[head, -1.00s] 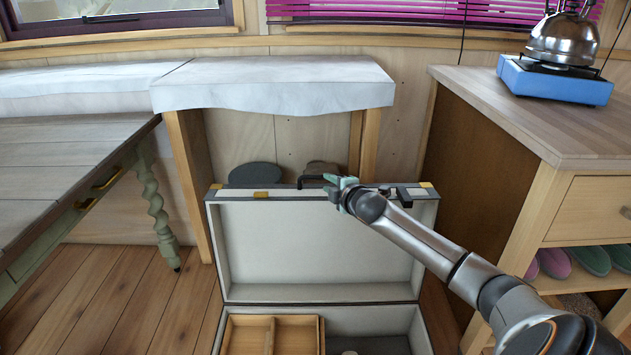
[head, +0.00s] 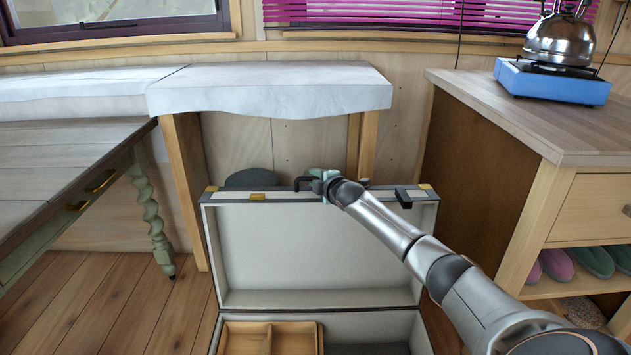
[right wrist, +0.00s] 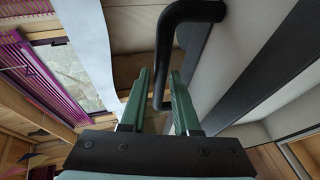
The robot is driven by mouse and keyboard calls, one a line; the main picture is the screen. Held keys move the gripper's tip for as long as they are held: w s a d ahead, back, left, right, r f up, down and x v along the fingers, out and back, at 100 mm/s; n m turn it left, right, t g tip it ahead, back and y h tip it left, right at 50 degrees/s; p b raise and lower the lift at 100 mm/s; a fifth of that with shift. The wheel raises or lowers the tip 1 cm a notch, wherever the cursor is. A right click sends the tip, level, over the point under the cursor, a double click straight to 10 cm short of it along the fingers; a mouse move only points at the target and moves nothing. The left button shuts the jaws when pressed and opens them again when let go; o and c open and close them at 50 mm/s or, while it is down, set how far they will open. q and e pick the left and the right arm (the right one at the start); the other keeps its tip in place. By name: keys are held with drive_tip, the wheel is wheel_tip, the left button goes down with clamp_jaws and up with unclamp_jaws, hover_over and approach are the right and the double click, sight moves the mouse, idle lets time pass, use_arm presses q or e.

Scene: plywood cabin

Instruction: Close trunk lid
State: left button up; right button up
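The open trunk stands on the floor, its pale-lined lid (head: 320,250) raised upright with a dark, brass-cornered rim. A black handle (head: 303,183) sits on the lid's top edge. My right gripper (head: 318,182) is at that edge, beside the handle. In the right wrist view the black handle (right wrist: 172,45) comes down between the two green fingers of my right gripper (right wrist: 162,85), which are apart with gaps showing. The trunk's base (head: 370,325) is cut off by the picture's bottom. My left gripper is not in view.
A wooden divider tray (head: 270,325) lies in the trunk. A cloth-covered bench (head: 270,90) stands behind the lid. A wooden cabinet (head: 540,120) with a blue stove (head: 550,82) and kettle (head: 560,40) is at right. A table (head: 60,170) stands at left, with bare floor before it.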

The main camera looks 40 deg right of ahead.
drive_tip(key=shift+c, duration=0.2)
clamp_jaws()
idle(1.1)
